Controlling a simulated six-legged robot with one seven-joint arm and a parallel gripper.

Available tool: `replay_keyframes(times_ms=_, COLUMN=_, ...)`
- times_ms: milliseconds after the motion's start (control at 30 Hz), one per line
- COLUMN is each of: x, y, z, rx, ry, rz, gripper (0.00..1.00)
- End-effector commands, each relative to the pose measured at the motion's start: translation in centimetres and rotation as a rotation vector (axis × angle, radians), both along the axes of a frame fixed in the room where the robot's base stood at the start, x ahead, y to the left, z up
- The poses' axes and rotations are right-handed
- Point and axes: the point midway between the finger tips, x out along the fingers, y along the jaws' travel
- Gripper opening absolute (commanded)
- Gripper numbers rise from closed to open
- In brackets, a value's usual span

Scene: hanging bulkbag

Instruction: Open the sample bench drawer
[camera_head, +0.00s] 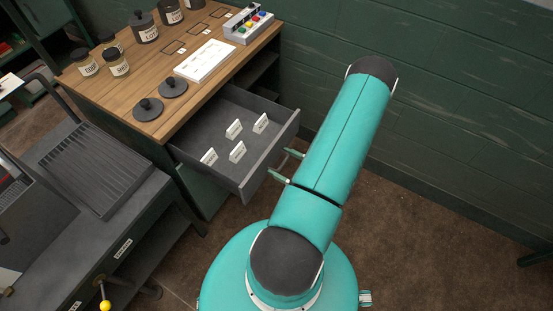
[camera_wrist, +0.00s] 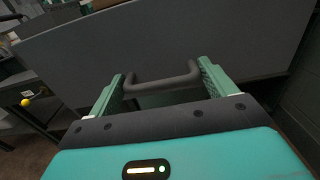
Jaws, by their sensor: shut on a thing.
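The sample bench (camera_head: 190,62) has a wooden top over a dark green frame. Its grey drawer (camera_head: 270,147) stands pulled well out, and several small white label cards (camera_head: 234,129) stand inside it. In the wrist view the drawer's front panel (camera_wrist: 210,38) fills most of the picture, with a dark bar handle (camera_wrist: 160,80) on it. My gripper (camera_wrist: 160,88) has one finger at each end of the handle and is shut on it. In the head view my gripper (camera_head: 283,166) is at the drawer front, partly hidden by my arm, and the handle is hidden.
A grey metal bench (camera_head: 125,215) with a yellow-knobbed lever (camera_head: 105,305) stands at left. A green wall (camera_head: 440,90) is behind; brown floor (camera_head: 420,240) is clear at right.

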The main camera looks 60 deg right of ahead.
Motion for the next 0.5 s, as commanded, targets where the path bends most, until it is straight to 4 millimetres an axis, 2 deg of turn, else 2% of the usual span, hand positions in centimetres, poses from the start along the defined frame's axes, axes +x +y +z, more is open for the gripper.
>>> replay_keyframes(times_ms=367, x=-0.40, y=0.00, z=0.02, rx=-0.001, ry=-0.002, rz=0.001, gripper=0.43)
replay_keyframes(times_ms=400, x=-0.44, y=0.01, z=0.01, rx=-0.001, ry=-0.002, rz=0.001, gripper=0.87)
replay_keyframes(times_ms=467, x=-0.48, y=0.00, z=0.01, rx=-0.001, ry=-0.001, rz=0.001, gripper=0.99)
replay_keyframes(times_ms=500, x=-0.48, y=0.00, z=0.01, rx=-0.001, ry=-0.001, rz=0.001, gripper=0.99)
